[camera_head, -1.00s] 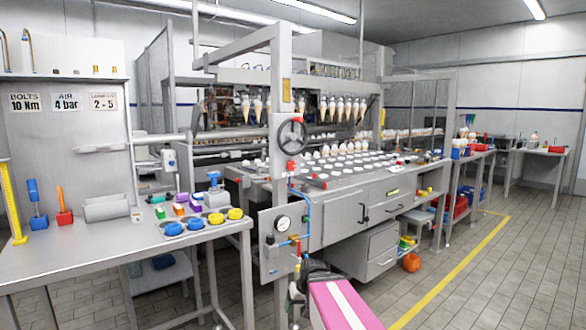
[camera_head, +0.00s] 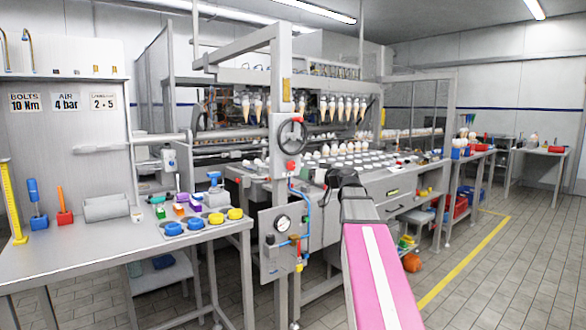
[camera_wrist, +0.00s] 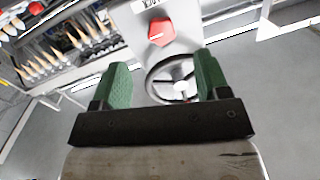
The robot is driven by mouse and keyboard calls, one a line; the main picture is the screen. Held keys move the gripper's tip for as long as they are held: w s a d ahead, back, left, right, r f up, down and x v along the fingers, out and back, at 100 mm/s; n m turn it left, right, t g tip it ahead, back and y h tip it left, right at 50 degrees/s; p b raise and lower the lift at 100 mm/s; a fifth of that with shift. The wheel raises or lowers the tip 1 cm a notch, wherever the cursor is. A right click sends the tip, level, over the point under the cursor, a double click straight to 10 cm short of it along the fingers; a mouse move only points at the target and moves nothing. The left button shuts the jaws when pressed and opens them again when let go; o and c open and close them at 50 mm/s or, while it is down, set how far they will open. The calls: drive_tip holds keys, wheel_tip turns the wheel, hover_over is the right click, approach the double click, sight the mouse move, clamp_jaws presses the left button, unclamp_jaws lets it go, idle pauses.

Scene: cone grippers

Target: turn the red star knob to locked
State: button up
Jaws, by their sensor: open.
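The red star knob (camera_wrist: 161,31) is at the top of the wrist view, on a grey post, beside a white label with partly readable dark letters. A pale mark shows on the knob, but I cannot tell which setting it points to. In the head view the knob (camera_head: 291,165) sits just below the handwheel (camera_head: 291,134). My gripper (camera_wrist: 163,68) is open and empty. Its two green fingers stand apart, with the handwheel (camera_wrist: 172,78) seen between them and the knob beyond their tips. In the head view my fingers are not clearly visible.
A panel with a gauge (camera_head: 283,223) and blue hose hangs on the post below the knob. The workbench (camera_head: 90,258) with blue and yellow knobs stands left. The machine with cones fills the back. Floor right of the yellow line (camera_head: 460,262) is clear.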

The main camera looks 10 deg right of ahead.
sight(293, 166)
drive_tip(key=x, duration=0.3)
drive_tip(key=r+x, duration=0.1)
drive_tip(key=x, duration=0.6)
drive_tip(key=shift+w+r, duration=0.25)
drive_tip(key=shift+w, duration=0.1)
drive_tip(key=c, duration=0.9)
